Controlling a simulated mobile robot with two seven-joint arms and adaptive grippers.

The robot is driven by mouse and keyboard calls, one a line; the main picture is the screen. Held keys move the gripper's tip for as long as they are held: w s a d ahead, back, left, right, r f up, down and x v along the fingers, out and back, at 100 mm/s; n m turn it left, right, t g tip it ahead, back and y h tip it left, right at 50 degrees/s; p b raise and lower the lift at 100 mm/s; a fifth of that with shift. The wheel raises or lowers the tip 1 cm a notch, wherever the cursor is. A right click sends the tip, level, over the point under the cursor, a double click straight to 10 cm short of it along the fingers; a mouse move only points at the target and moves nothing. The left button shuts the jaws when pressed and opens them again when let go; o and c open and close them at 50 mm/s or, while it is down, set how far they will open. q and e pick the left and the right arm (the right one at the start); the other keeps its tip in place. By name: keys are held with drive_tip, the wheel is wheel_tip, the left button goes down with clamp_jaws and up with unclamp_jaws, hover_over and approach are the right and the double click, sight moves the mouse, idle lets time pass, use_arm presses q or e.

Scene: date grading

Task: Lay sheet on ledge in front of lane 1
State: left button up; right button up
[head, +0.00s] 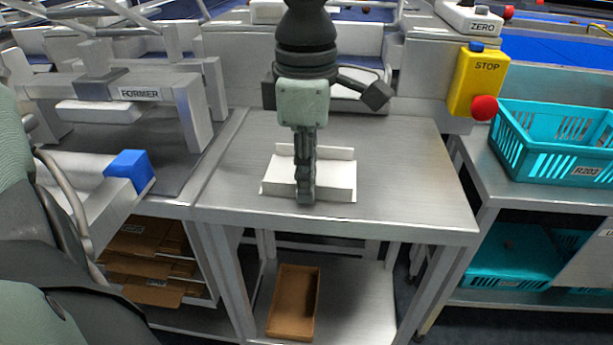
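A white, folded sheet-like piece (334,183) lies on the steel table (410,190) in the middle of the head view, with a raised flap along its back. My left gripper (305,192) points straight down in front of it and covers its middle. The fingers are seen edge-on, so I cannot tell whether they are open or shut, or whether they touch the white piece. My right gripper is not in view. No lane 1 label shows, and I cannot tell which surface is its ledge.
A machine marked FORMER (140,93) with a blue block (129,171) stands left. A yellow STOP box (477,80) and a teal crate (530,150) are right. A brown open box (293,302) lies on the lower shelf. The table's right side is clear.

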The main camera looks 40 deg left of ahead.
use_arm(q)
drive_tip(key=shift+o, duration=0.8)
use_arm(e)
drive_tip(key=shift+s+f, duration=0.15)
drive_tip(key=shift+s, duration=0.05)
use_arm(q)
drive_tip(key=shift+r, duration=0.1)
drive_tip(key=shift+w+r, duration=0.1)
drive_tip(key=shift+r, duration=0.6)
wheel_tip(320, 180, up, 11)
drive_tip(key=shift+f+p, duration=0.15)
drive_tip(key=shift+p, duration=0.2)
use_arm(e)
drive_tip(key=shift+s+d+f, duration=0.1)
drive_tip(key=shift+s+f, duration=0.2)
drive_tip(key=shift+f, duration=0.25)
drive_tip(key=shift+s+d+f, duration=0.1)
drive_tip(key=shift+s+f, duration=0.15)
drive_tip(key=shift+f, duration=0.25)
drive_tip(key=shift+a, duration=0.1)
